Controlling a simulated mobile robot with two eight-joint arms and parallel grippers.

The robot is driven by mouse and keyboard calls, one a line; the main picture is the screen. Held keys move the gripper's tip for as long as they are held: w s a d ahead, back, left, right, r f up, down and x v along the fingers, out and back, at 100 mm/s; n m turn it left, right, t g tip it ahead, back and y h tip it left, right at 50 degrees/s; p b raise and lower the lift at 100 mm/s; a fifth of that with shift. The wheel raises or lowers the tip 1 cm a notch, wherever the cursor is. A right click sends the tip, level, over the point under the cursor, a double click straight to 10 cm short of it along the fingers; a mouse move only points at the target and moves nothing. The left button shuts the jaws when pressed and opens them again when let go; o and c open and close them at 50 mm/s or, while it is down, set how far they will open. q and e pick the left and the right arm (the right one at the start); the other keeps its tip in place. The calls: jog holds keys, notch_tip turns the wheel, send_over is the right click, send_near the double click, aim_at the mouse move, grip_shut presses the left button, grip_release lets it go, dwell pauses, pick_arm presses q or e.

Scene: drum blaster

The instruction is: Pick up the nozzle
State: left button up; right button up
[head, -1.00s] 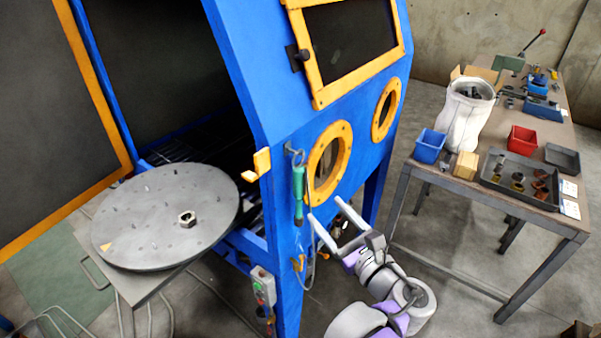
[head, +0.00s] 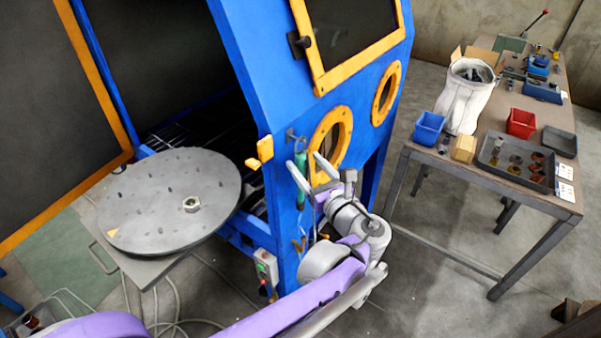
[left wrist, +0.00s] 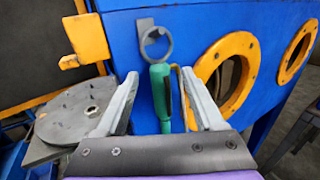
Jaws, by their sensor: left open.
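The nozzle (head: 300,162) has a green handle and hangs below a ring hook (left wrist: 157,42) on the front of the blue cabinet. It also shows in the left wrist view (left wrist: 161,92), upright, with a hose or wire beside it on the right. My left gripper (head: 305,161) is open in front of the cabinet. In the left wrist view its fingers (left wrist: 158,77) appear on either side of the green handle, with gaps at both sides. How far they are from it in depth I cannot tell. My right gripper is not in view.
The blue cabinet (head: 250,75) has round yellow-rimmed ports (head: 330,140) right of the nozzle. A yellow latch (head: 260,152) juts out at the left. A grey turntable (head: 165,200) stands left. A table (head: 480,190) with bins stands right.

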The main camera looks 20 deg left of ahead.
pick_arm(q)
jog(key=shift+w+a, duration=0.4)
jog(key=shift+w, duration=0.05)
jog(key=shift+s, duration=0.1)
grip_shut()
dwell(1.0)
